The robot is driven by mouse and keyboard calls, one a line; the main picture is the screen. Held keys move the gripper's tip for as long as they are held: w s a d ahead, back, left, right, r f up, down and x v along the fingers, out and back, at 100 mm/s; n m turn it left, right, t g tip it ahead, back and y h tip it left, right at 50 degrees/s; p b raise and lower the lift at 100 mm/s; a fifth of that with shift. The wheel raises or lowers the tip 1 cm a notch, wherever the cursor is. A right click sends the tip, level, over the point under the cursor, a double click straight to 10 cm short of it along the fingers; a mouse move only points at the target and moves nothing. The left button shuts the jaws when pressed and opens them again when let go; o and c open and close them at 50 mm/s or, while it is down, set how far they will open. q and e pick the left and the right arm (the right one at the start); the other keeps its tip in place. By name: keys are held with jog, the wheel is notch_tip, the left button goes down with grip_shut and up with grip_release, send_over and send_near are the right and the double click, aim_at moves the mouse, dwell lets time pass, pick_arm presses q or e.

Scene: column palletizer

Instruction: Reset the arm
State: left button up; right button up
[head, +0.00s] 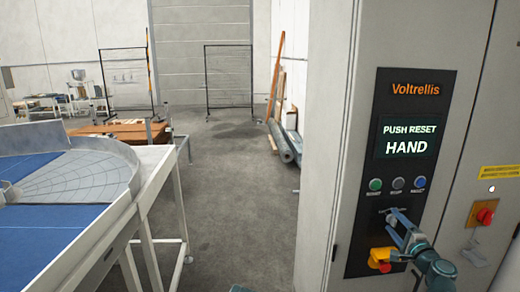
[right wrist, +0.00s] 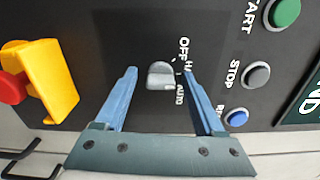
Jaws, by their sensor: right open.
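The control panel (head: 360,225) is on a grey cabinet at the right, with a screen (head: 408,137) reading "PUSH RESET HAND". Below the screen are a green button (head: 375,184), a grey button (head: 398,183) and a blue button (head: 419,183). In the right wrist view the blue button (right wrist: 237,118) has a partly hidden label starting "RE". My right gripper (head: 393,217) is open at the panel below the buttons. In the right wrist view its blue fingers stand either side of a grey selector knob (right wrist: 160,76) marked OFF, HAND and AUTO; I cannot tell whether they touch it. My left gripper is out of view.
A yellow guard (right wrist: 48,80) with a red button (right wrist: 12,88) sits beside the knob. A red switch (head: 483,213) is on the cabinet's right part. A blue-topped conveyor (head: 90,255) stands at the left. The grey floor (head: 240,200) between is clear.

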jog(key=m, duration=0.3)
jog(key=shift+s, duration=0.15)
jog(key=s+n+y, duration=0.1)
jog(key=s, duration=1.2)
jog(key=shift+s+a+f+g, duration=0.3)
jog(key=shift+s+a+f, duration=0.05)
jog(key=shift+f, duration=0.1)
